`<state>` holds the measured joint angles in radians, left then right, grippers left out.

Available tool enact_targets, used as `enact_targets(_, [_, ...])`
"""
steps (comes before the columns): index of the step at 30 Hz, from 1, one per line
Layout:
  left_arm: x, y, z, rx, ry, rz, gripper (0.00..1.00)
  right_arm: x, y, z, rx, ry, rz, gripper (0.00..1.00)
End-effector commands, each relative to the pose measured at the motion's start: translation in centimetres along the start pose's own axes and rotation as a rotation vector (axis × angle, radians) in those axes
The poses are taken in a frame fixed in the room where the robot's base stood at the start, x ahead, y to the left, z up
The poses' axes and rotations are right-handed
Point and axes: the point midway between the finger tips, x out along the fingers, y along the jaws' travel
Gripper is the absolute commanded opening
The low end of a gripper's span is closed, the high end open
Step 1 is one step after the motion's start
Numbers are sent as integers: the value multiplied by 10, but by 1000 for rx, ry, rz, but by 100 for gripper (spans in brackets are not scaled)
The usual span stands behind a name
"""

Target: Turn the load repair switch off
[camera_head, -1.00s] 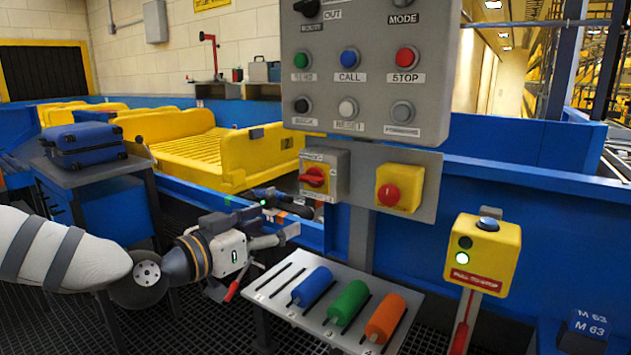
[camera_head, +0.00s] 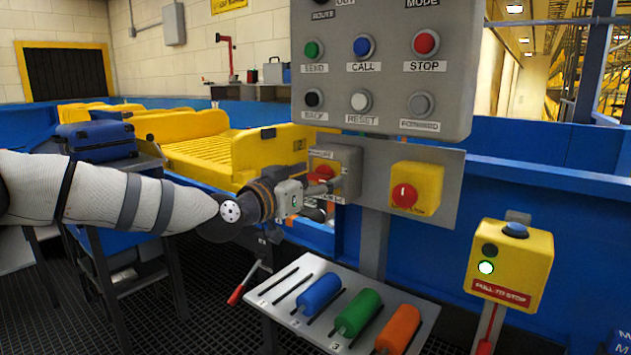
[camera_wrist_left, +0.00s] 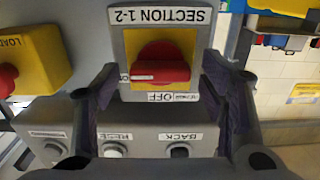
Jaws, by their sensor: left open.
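A red rotary knob (camera_wrist_left: 160,70) sits on a yellow plate on a grey switch box (camera_head: 350,165), labelled SECTION 1-2 in the left wrist view, which is upside down. Its white mark points left in that view, toward a partly hidden label; OFF is printed below the knob. My left gripper (camera_head: 320,188) is at the box from the left, partly hiding the knob in the head view. Its open fingers stand on either side of the knob, apart from it. I cannot read a load repair label. My right gripper is out of view.
A yellow box with a red button (camera_head: 405,195) is to the right of the switch, partly labelled LOAD in the wrist view. The push-button panel (camera_head: 385,75) hangs above. A tilted rack (camera_head: 285,315) with coloured cylinders lies below. A yellow pull-to-stop box (camera_head: 510,262) stands right.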

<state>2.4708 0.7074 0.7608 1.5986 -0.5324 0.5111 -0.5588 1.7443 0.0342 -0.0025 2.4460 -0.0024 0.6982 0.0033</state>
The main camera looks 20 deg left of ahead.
Motion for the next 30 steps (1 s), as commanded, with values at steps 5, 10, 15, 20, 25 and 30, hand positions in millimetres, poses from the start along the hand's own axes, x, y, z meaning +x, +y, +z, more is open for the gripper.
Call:
enact_targets(5, [0,0,-1,0,1,0,49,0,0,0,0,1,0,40])
enact_targets(10, [-1,0,-1,1,1,0,17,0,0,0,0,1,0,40])
enact_targets(15, [-1,0,0,-4,1,0,17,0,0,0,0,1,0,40])
enact_targets(20, [-1,0,0,-42,0,0,17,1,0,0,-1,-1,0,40])
enact_targets(25, [-1,-1,1,-140,-1,-1,17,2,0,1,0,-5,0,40])
enact_targets(30, [-1,-2,1,-287,-1,-1,17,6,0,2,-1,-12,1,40])
